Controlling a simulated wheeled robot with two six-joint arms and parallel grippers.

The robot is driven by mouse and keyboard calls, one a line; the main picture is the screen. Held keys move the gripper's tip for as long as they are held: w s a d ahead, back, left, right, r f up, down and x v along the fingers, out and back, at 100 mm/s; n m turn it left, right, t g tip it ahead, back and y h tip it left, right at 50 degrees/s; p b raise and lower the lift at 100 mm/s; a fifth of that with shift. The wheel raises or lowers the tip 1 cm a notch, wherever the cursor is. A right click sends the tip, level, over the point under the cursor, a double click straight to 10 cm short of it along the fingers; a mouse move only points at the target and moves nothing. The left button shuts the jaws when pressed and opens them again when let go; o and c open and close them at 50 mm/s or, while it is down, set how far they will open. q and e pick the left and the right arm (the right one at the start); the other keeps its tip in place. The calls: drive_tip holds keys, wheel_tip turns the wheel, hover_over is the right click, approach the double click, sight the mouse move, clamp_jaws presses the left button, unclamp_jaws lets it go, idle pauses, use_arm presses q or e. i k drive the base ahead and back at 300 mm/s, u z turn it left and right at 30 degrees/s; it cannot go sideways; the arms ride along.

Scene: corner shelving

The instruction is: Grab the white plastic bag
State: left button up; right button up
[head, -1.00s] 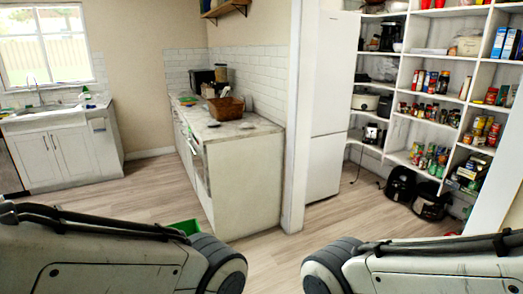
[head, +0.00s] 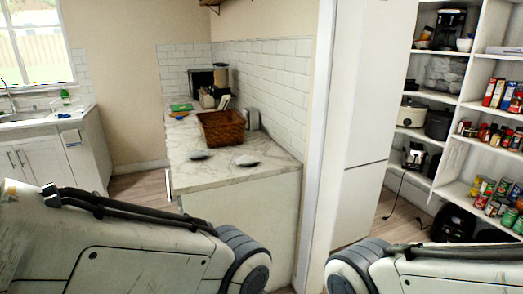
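I cannot make out a clear white plastic bag in the head view. A greyish, crinkled bundle (head: 445,73) sits on a pantry shelf at the upper right; I cannot tell whether it is a bag. My two arms cross the bottom of the view from left and right. Both grippers are out of view.
A marble-topped counter (head: 205,176) stands ahead, holding a brown wicker basket (head: 221,127) and two small grey items. A white fridge (head: 360,130) stands between it and the white shelves (head: 424,94), which hold cans and appliances. A sink (head: 30,122) is at left.

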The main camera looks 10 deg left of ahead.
sight(246, 159)
drive_tip(key=i, duration=2.2)
drive_tip(key=u, duration=0.8)
drive_tip(key=i, duration=0.4)
drive_tip(key=z, duration=0.15)
